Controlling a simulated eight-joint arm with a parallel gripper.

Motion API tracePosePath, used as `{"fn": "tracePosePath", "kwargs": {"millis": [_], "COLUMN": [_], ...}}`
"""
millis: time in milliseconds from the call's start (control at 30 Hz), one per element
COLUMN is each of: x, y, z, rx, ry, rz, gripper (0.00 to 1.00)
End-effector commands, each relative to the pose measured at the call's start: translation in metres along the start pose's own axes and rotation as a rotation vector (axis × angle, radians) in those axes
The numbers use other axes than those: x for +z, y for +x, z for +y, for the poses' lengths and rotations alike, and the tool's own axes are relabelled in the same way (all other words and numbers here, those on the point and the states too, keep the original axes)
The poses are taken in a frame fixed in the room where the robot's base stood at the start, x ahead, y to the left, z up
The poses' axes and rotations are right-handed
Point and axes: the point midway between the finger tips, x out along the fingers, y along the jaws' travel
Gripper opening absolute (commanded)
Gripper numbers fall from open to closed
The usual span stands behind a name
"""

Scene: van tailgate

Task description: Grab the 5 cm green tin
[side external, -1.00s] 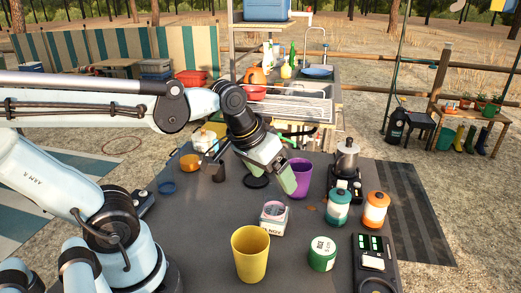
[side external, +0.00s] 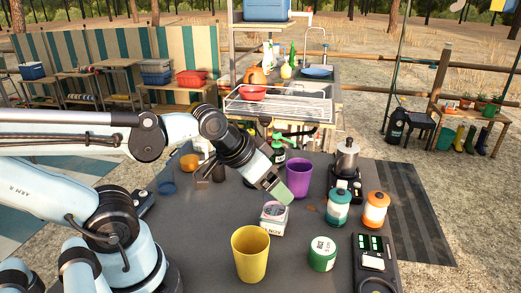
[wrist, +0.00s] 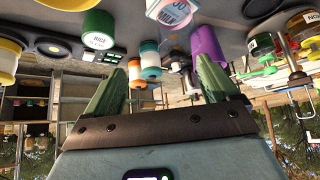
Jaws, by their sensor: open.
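The green tin (side external: 322,254), with a pale lid, stands on the dark table near the front, right of the yellow cup. It also shows in the wrist view (wrist: 97,30), where the picture is upside down. My gripper (side external: 279,190) is open, with nothing between its pale green fingers. It is in the air above and behind the tin, to its left in the side view. The fingers overlap the top of a white and pink box (side external: 272,226); I cannot tell whether they touch. In the wrist view my gripper (wrist: 166,78) has its fingers spread apart.
A yellow cup (side external: 250,258) stands left of the tin and a black scale (side external: 374,262) right of it. A purple cup (side external: 298,180) is close to my fingers. Teal (side external: 338,207) and orange canisters (side external: 375,210) and a moka pot (side external: 347,158) stand behind the tin.

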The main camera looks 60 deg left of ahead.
Motion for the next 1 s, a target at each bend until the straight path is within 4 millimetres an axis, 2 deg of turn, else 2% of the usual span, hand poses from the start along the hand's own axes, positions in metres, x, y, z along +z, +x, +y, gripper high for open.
{"fn": "tracePosePath", "kwargs": {"millis": [400,567,767,1000], "x": [0.0,-0.008,-0.029,-0.048], "y": [0.0,0.0,0.005,0.021], "z": [0.0,0.008,0.034,0.074], "rx": [0.0,0.016,0.069,0.149], "ry": [0.002,0.056,0.241,0.492], "rz": [-0.002,-0.049,-0.204,-0.404], "gripper": [0.91,0.91,0.91,0.91]}}
